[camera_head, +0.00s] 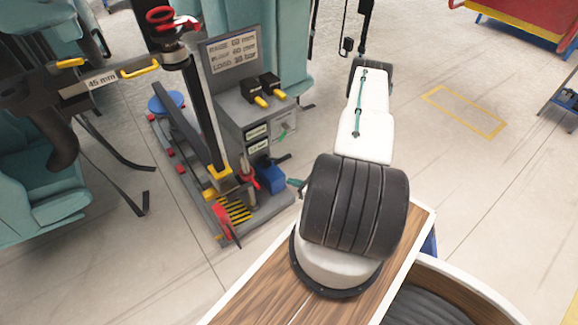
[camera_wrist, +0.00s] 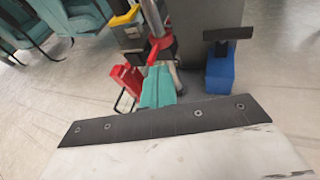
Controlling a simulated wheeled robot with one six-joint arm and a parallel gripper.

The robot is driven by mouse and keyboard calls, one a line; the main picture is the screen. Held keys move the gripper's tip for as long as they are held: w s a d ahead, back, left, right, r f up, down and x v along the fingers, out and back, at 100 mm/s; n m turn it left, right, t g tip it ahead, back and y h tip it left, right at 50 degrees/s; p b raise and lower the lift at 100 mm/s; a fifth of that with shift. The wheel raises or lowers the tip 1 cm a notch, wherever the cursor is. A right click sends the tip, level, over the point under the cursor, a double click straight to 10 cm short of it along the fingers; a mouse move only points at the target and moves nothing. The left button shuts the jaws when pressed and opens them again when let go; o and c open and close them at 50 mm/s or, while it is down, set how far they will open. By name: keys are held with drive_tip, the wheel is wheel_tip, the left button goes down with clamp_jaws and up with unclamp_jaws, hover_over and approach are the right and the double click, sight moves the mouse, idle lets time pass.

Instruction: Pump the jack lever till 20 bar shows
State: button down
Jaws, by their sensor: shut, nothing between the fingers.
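The jack stand (camera_head: 232,205) is on the floor left of my arm, with a grey panel and a dark upright post. In the wrist view a red-ended metal rod (camera_wrist: 157,46) rises just beyond my gripper (camera_wrist: 158,88); I cannot tell for certain which part is the jack lever. My gripper's teal fingers are shut and empty, and their tip also shows in the head view (camera_head: 297,184). I cannot tell whether they touch the red part. Two small readouts (camera_head: 258,140) are too small to read surely.
A blue block (camera_wrist: 221,75) with a black bar on top stands right of the red rod; a red block (camera_wrist: 127,80) is left of it. A sign (camera_head: 230,52) names 20 bar. Teal seats (camera_head: 45,200) are at left. Open floor is at right.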

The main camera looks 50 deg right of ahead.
drive_tip(key=s+d+f+m+g+h, duration=0.1)
drive_tip(key=s+d+f+m+h, duration=0.15)
drive_tip(key=d+f+h, duration=0.3)
drive_tip(key=w+d+f, duration=0.1)
drive_tip(key=w+d, duration=0.1)
drive_tip(key=w, duration=0.4)
drive_tip(key=w+d, duration=0.2)
drive_tip(key=w, duration=0.5)
drive_tip(key=shift+w+d+f+m, duration=0.2)
drive_tip(key=shift+d+f+m, duration=0.15)
drive_tip(key=shift+m, duration=0.1)
